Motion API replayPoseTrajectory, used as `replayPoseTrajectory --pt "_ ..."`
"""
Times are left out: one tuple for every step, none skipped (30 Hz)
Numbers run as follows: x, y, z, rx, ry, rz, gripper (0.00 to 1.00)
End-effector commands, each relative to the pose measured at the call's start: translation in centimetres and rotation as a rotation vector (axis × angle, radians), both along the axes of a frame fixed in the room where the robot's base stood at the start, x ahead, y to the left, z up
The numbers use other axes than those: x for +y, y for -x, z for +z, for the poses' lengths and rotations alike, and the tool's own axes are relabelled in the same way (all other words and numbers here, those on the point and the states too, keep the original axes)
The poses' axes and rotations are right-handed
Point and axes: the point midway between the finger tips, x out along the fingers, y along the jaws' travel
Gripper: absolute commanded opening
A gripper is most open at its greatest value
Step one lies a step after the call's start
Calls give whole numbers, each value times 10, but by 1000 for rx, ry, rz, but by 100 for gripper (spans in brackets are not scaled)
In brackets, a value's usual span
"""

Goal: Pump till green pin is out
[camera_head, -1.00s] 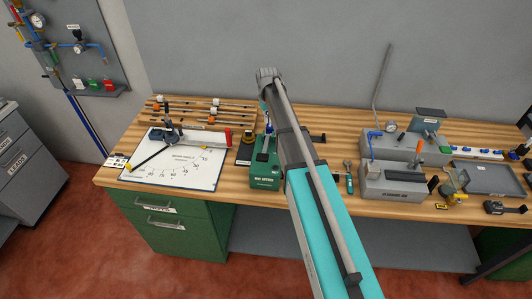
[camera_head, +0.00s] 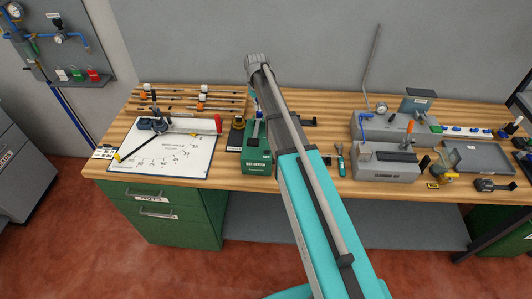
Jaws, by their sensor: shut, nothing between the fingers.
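A grey block unit (camera_head: 398,127) with a small dial gauge (camera_head: 381,108) stands at the back right of the bench. A long thin grey lever (camera_head: 375,70) rises steeply at its left end. A small green piece (camera_head: 437,129) shows at its right end; I cannot tell whether it is the green pin or how far it stands out. A second grey block (camera_head: 385,165) with an orange-topped upright part (camera_head: 409,131) sits in front. My arm crosses the middle of the picture. My gripper cannot be made out; it is hidden behind the arm or outside the frame.
A green unit (camera_head: 257,168) stands left of my arm. A white marked board (camera_head: 175,160) and a rack of rods (camera_head: 190,98) lie left. A grey tray (camera_head: 480,160) and a yellow-and-black tool (camera_head: 444,166) are right. Bare wood (camera_head: 330,115) shows between.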

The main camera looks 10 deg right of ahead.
Motion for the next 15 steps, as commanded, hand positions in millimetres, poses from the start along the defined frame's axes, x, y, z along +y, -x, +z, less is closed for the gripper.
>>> replayPoseTrajectory --pt "0 0 -5 0 0 0 0" --pt "0 0 -7 0 0 0 0" --pt "0 0 -9 0 0 0 0" --pt "0 0 -10 0 0 0 0" --pt "0 0 -12 0 0 0 0" --pt "0 0 -14 0 0 0 0" --pt "0 0 -15 0 0 0 0" --pt "0 0 -17 0 0 0 0" --pt "0 0 -18 0 0 0 0" --pt "0 0 -20 0 0 0 0" --pt "0 0 -21 0 0 0 0" --pt "0 0 -23 0 0 0 0" --pt "0 0 -25 0 0 0 0" --pt "0 0 -26 0 0 0 0" --pt "0 0 -28 0 0 0 0"
